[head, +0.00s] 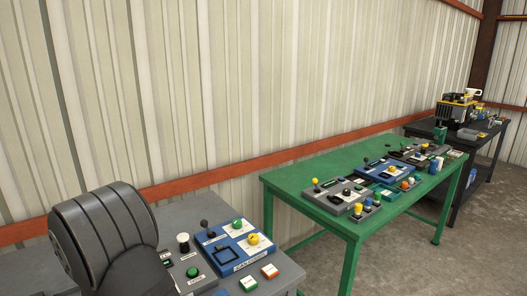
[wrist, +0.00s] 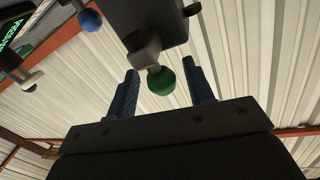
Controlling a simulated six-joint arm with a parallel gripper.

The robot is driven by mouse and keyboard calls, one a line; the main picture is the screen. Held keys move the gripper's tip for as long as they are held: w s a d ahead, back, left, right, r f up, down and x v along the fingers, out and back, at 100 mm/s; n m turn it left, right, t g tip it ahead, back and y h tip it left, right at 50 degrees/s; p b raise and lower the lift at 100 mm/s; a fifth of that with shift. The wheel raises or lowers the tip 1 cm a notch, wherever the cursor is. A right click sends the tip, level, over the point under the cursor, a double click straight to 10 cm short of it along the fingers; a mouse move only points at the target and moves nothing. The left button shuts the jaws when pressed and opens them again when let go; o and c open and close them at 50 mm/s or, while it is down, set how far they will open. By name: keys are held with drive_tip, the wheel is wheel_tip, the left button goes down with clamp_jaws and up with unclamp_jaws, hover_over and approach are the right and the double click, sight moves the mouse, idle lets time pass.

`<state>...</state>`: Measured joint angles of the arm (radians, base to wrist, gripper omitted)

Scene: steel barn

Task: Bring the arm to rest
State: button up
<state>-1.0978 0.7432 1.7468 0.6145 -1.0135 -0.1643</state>
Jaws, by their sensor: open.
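My gripper (wrist: 160,66) shows in the wrist view with its two dark blue fingers spread apart. A green ball knob (wrist: 162,82) on a short grey stem appears in the gap between the fingers, with space on both sides of it. I cannot tell whether it lies between the fingertips or beyond them. The stem joins a dark box (wrist: 150,20) at the top of the picture. The fingers hold nothing. In the head view a dark ribbed part of my arm (head: 105,235) fills the lower left, and my gripper is not visible there.
In the wrist view a blue ball knob (wrist: 90,19) and a pale knob (wrist: 30,84) are at the left. In the head view a grey table with a blue control panel (head: 237,245) stands near, a green table (head: 295,180) beyond. A corrugated wall (head: 230,80) runs behind.

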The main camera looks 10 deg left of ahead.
drive_tip(key=v, duration=2)
drive_tip(key=shift+d+r, duration=0.1)
drive_tip(key=shift+d, duration=0.05)
drive_tip(key=shift+w+r+y, duration=0.15)
drive_tip(key=shift+r+y, duration=0.15)
drive_tip(key=w+a+r+n+g+y, duration=0.3)
drive_tip(key=w+a+r+n+y, duration=0.2)
drive_tip(key=r+n+y, duration=0.4)
drive_tip(key=shift+a+r+n+g+y, duration=0.3)
drive_tip(key=shift+a+n, duration=0.5)
drive_tip(key=shift+n, duration=1.9)
drive_tip(key=shift+w+f, duration=0.1)
